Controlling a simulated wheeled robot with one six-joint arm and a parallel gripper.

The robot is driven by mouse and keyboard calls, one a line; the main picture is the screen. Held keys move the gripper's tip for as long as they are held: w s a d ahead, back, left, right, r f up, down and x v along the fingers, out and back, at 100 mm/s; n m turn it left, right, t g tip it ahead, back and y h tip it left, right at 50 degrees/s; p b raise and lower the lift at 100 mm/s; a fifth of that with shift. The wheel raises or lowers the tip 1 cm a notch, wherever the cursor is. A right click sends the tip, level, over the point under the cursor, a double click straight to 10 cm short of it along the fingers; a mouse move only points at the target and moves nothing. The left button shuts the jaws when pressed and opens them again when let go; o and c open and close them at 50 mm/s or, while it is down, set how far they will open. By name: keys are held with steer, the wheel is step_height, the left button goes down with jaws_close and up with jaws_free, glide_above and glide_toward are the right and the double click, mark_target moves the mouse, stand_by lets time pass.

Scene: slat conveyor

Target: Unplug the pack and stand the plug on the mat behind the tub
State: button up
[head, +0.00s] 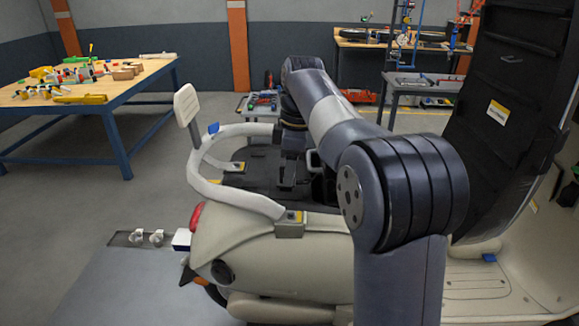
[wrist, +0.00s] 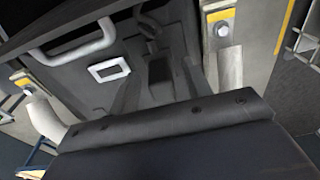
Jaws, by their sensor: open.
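My gripper (head: 287,178) points down over the dark area between the scooter's pale rails, and my arm hides part of it. In the wrist view the gripper (wrist: 158,78) shows its dark body across the bottom, with its jaws apart. A dark block, perhaps the plug (wrist: 158,70), shows between them, with a dark curved cable-like piece above it; I cannot tell whether the jaws touch it. A pale handle (wrist: 75,45) and a pale rectangular frame (wrist: 108,69) lie to the left. I cannot clearly tell the pack, tub and mat apart.
Pale tubular rails (head: 225,197) curve around the work area, with a pale backrest pad (head: 186,104) on the left. The raised black seat (head: 510,110) stands close on the right. A wooden-topped table (head: 90,83) with parts is at the far left; the floor before it is clear.

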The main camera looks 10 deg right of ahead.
step_height(320, 180, up, 11)
steer(key=d+p, duration=0.1)
steer(key=shift+s+d, duration=0.15)
steer(key=shift+f, duration=0.15)
steer(key=f, duration=0.3)
steer(key=a+f, duration=0.1)
steer(key=f, duration=0.6)
steer(key=shift+a, duration=0.15)
steer(key=shift+r, duration=0.15)
stand_by(0.3)
